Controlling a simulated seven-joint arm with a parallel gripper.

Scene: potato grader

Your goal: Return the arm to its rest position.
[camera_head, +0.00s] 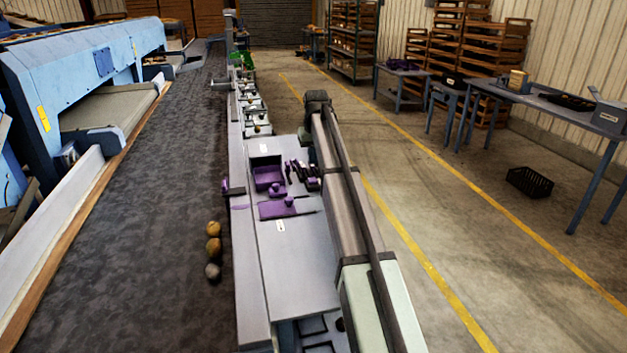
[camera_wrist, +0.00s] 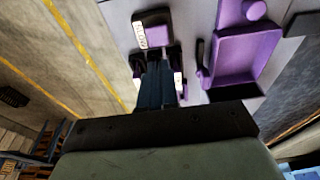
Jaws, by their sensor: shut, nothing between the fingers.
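My gripper (camera_wrist: 158,90) shows in the wrist view as dark, narrow fingers held together, with nothing between them. It points toward the grey bench top. A purple tray (camera_wrist: 243,58) lies to the right of the fingers in that view. In the head view my arm (camera_head: 345,200) stretches forward along the right side of the grey bench (camera_head: 290,265), with its dark joint (camera_head: 317,103) at the far end. I cannot make out the fingertips clearly in the head view.
The bench carries a purple tray (camera_head: 268,178), a purple plate with a knob (camera_head: 289,203) and several small dark pieces (camera_head: 302,173). Several potatoes (camera_head: 213,248) lie on the dark belt (camera_head: 150,230) at left. The floor (camera_head: 440,190) to the right is largely open, with a black crate (camera_head: 530,182).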

